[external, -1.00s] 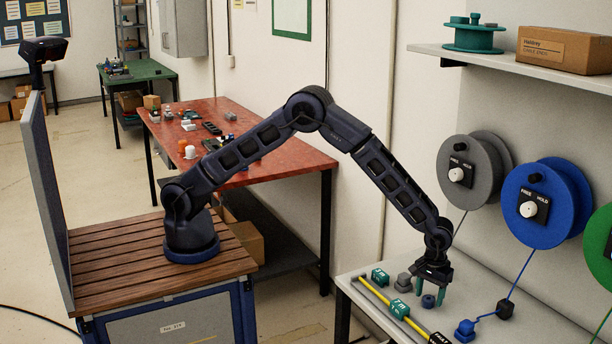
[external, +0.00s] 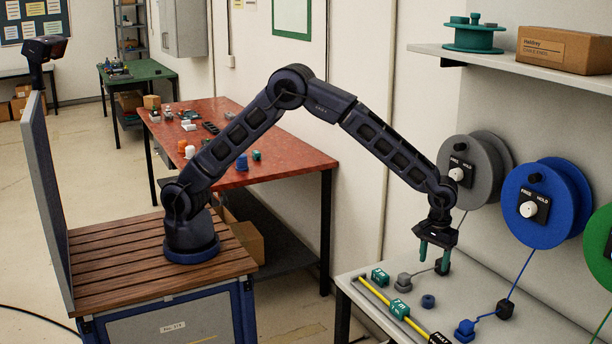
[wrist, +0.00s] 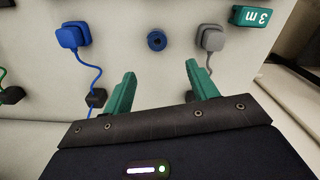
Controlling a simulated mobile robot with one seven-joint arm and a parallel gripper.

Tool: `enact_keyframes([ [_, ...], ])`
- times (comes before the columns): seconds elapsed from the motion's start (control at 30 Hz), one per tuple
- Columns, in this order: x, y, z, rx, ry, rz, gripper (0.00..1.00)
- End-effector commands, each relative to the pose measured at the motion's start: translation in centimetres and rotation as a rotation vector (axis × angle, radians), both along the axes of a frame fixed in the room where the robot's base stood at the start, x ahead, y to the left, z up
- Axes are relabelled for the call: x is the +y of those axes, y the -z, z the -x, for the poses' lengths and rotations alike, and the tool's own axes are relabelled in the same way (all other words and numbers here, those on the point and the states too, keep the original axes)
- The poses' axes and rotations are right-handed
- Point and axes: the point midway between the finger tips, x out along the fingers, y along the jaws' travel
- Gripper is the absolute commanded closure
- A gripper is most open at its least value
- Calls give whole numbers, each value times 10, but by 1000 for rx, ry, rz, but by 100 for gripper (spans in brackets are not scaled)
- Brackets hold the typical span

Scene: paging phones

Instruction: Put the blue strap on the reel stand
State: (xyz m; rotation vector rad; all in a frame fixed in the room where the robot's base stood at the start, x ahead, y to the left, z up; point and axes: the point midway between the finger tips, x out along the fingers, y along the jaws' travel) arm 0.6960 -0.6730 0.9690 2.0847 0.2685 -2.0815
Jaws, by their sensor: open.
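The blue strap (external: 520,274) runs down from the blue reel (external: 570,195) on the wall panel, past a black block (external: 505,309), to a blue end block (external: 465,330) on the bench. In the wrist view the blue end block (wrist: 76,37) lies at the upper left, with the strap (wrist: 97,72) trailing from it. A small blue ring (external: 428,301) lies flat on the bench; the wrist view shows it (wrist: 156,41) beyond my fingertips. My gripper (external: 433,263) is open and empty above the bench, pointing down. I cannot tell which thing is the reel stand.
A grey reel (external: 480,165) and a green reel (external: 602,245) flank the blue one. A grey end block (external: 404,281), teal length blocks (external: 400,308) and a yellow ruler (external: 380,296) lie on the bench. A shelf (external: 500,62) overhangs the reels.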

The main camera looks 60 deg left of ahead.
Motion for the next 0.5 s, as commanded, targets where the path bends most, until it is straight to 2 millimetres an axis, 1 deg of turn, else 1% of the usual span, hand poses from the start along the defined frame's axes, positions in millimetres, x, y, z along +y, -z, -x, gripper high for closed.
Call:
enact_keyframes([
  [0.07,16,-18,-6,-8,0,8,42],
  [0.17,47,-47,-13,-21,7,19,42],
  [0.2,62,-60,-16,-27,12,25,42],
  [0.33,110,-101,-20,-47,28,39,42],
  [0.47,158,-137,-19,-68,44,51,42],
  [0.5,174,-148,-17,-75,49,54,42],
])
